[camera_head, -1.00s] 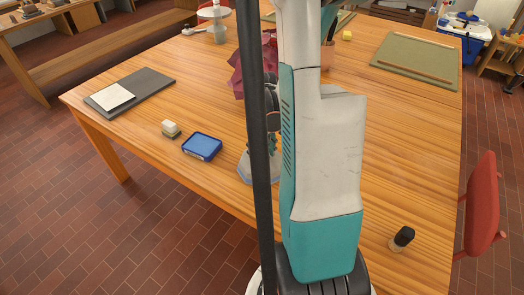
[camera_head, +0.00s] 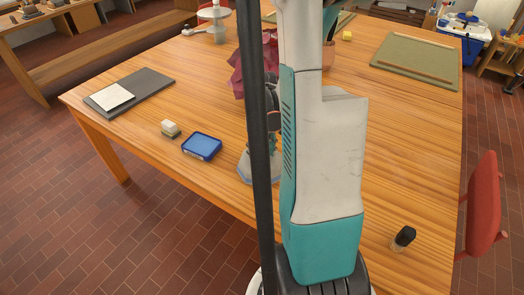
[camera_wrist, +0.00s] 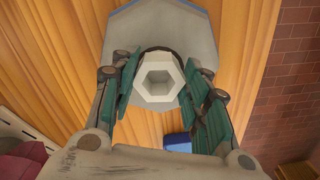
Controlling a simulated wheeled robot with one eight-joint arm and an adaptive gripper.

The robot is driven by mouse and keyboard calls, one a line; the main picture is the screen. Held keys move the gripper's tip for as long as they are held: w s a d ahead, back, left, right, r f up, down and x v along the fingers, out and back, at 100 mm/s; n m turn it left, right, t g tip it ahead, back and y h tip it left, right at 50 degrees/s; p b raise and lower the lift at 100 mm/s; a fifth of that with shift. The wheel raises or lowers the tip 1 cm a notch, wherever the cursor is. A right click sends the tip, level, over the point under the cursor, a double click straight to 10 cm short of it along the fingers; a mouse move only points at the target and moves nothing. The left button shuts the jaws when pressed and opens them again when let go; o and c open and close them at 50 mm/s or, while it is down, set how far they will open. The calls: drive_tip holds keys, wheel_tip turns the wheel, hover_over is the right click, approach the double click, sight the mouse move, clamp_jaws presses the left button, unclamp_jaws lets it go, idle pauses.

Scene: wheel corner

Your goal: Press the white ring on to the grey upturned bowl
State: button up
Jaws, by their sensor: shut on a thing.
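The white ring (camera_wrist: 158,78), faceted with a hole in its middle, is between the two teal fingers of my gripper (camera_wrist: 157,90) in the wrist view. My gripper is shut on it. The grey upturned bowl (camera_wrist: 196,36) lies behind and below the ring, with a blue-grey edge at the top of the picture. The ring overlaps the bowl in this view; I cannot tell whether they touch. In the head view the bowl (camera_head: 245,168) shows only partly at the left of a black post and my arm, which hide the ring.
A dark red object (camera_head: 248,70) is behind. A dark-topped jar (camera_head: 403,238) stands at right, by a red chair (camera_head: 482,205).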

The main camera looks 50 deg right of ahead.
sight(262, 153)
drive_tip(key=o, duration=1.3)
drive_tip(key=shift+f, duration=0.1)
drive_tip(key=shift+o, duration=0.2)
wheel_tip(262, 153, up, 12)
drive_tip(key=shift+w, duration=0.1)
